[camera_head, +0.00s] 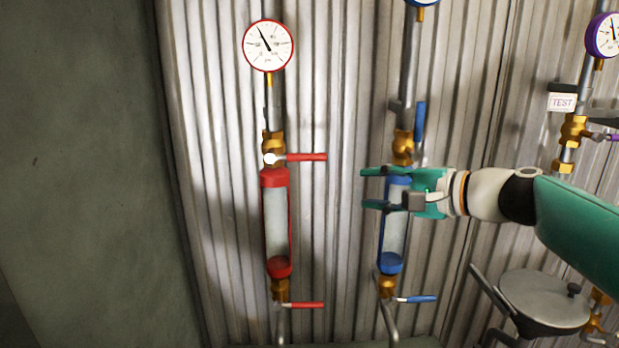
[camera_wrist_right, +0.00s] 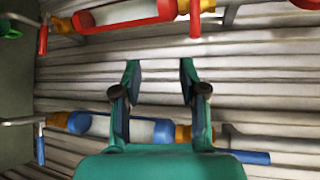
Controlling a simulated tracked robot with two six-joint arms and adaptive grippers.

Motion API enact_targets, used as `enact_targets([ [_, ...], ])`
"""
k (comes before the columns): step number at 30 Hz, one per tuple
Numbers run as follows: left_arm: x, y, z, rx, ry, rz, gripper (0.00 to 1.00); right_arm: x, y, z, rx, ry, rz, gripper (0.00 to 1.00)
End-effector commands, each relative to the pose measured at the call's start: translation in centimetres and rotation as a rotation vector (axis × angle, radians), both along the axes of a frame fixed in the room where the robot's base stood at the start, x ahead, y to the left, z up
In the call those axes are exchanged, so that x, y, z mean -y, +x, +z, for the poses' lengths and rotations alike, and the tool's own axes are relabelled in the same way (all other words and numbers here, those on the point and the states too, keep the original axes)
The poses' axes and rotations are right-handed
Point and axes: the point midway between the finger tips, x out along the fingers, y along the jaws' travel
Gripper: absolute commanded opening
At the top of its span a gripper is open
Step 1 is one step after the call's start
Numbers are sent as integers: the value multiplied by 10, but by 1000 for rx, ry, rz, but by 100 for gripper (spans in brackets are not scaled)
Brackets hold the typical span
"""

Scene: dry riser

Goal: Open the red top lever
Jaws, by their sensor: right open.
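The red top lever (camera_head: 306,157) sticks out horizontally to the right from a brass valve above the red-capped clear cylinder (camera_head: 275,222). In the right wrist view the red top lever (camera_wrist_right: 195,18) is near the top edge, partly cut off. My right gripper (camera_head: 366,189) is open and empty, its fingers pointing left, in front of the top of the blue-capped cylinder (camera_head: 394,235). It is to the right of the red top lever and slightly lower, apart from it. In the right wrist view the open fingers (camera_wrist_right: 160,66) point toward the red cylinder. My left gripper is not in view.
A red lower lever (camera_head: 305,305) and a blue lower lever (camera_head: 417,299) sit below the cylinders. A blue upper lever (camera_head: 419,125) stands upright just above my right gripper. A red-rimmed gauge (camera_head: 268,45) tops the red line. Corrugated metal wall lies behind.

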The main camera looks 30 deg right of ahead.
Motion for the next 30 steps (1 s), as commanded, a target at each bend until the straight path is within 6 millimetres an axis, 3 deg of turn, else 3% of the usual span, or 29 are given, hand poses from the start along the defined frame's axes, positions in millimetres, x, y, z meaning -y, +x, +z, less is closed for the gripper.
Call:
enact_targets([
  [1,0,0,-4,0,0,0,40,-2,-12,19,44,1,-1,42],
  [3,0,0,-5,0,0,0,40,-6,-22,38,80,5,6,42],
  [8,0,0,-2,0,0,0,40,-11,-20,50,105,10,17,42],
  [14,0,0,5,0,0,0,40,-19,9,46,102,10,19,42],
  [30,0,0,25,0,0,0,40,-45,114,30,100,7,17,42],
])
